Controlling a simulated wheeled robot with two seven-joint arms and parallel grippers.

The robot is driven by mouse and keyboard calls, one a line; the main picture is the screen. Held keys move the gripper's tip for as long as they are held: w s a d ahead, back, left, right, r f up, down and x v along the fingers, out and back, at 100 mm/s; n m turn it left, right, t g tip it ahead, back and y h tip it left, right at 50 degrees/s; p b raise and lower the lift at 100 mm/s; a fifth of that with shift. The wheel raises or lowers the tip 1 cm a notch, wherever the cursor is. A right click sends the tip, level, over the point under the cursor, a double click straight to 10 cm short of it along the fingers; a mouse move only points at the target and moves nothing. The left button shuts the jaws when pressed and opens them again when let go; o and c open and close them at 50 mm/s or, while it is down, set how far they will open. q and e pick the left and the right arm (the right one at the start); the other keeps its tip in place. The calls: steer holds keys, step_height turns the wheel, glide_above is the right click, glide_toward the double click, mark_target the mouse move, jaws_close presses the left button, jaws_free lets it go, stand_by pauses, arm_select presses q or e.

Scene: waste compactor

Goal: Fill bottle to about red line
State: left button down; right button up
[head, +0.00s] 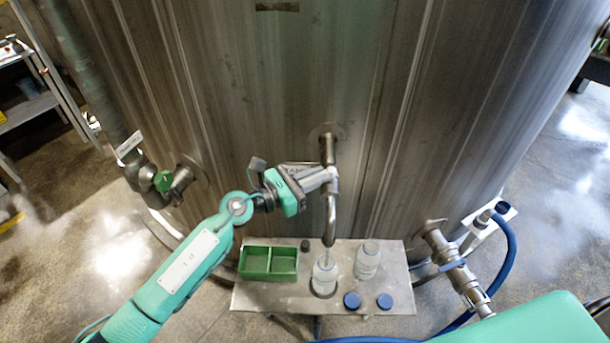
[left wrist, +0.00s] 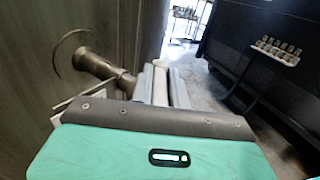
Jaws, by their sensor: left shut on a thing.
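A clear bottle (head: 325,278) stands upright on the shelf under the curved metal tap spout (head: 331,215), its mouth at the spout's end. Its fill level and red line are too small to make out. My left gripper (head: 322,180) is shut on the tap's handle, beside the top of the spout. The left wrist view shows the fingers (left wrist: 165,88) next to the tap's pipe (left wrist: 105,70); the handle is mostly hidden by the gripper. A second bottle (head: 367,260) stands to the right. My right gripper is not in view.
The metal shelf (head: 398,270) in front of the large tank (head: 430,110) bears a green tray (head: 268,263), a small dark item (head: 305,246) and blue caps (head: 352,300) (head: 384,301). A valve with a blue hose (head: 508,250) is at right.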

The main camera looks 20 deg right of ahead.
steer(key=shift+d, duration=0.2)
arm_select(q)
steer(key=c, duration=1.4)
jaws_free()
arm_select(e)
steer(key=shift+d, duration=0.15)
arm_select(q)
steer(key=shift+o, duration=0.2)
